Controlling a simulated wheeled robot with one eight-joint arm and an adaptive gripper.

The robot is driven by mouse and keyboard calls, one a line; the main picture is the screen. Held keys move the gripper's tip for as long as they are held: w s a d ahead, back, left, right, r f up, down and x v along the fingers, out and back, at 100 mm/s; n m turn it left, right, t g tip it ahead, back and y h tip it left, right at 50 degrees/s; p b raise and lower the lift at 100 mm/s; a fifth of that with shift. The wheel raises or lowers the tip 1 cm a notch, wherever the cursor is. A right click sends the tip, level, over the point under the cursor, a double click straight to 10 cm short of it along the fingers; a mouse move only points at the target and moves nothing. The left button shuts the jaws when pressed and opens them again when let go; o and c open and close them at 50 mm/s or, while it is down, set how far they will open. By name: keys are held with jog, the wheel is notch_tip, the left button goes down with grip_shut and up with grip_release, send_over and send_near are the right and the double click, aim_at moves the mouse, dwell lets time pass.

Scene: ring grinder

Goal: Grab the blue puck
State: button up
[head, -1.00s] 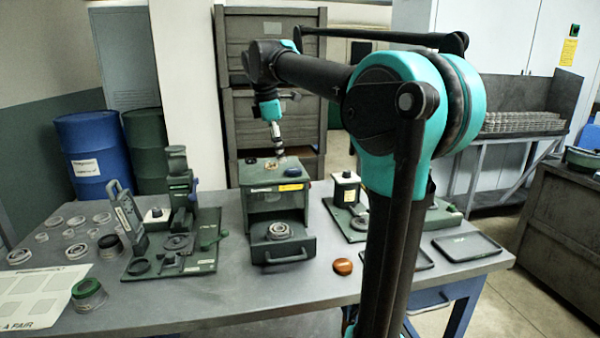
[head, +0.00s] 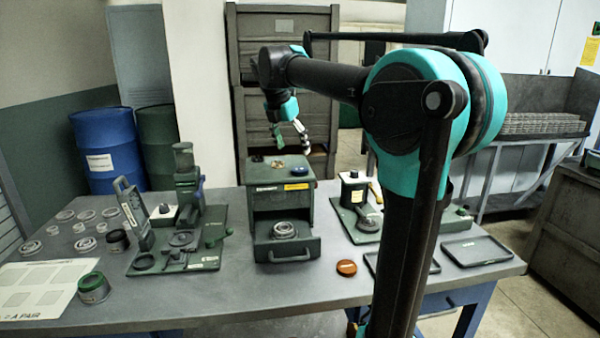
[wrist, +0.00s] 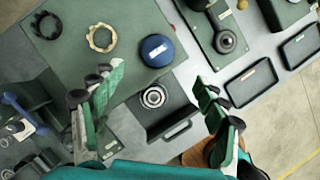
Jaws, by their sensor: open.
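The blue puck (head: 299,171) lies on the top of the green drawer box (head: 285,202), near its right edge. In the wrist view the puck (wrist: 157,50) is a dark blue disc with a small white label, fully visible. My gripper (head: 291,140) is above the box top, tilted, with its fingers spread and nothing between them. In the wrist view the open gripper (wrist: 159,80) has one green finger on each side, with the puck beyond the tips, between their directions. The gripper is apart from the puck.
A pale ring (wrist: 101,37) and a dark ring (wrist: 45,24) lie on the box top beside the puck. The open drawer (head: 287,246) holds a metal ring. A green fixture (head: 185,210) stands left; an orange disc (head: 346,267) and a tray (head: 476,250) lie right.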

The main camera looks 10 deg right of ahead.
aim_at(299, 169)
jog(key=x, duration=0.8)
jog(key=shift+w+f, duration=0.15)
jog(key=shift+w, duration=0.15)
jog(key=c, duration=1.3)
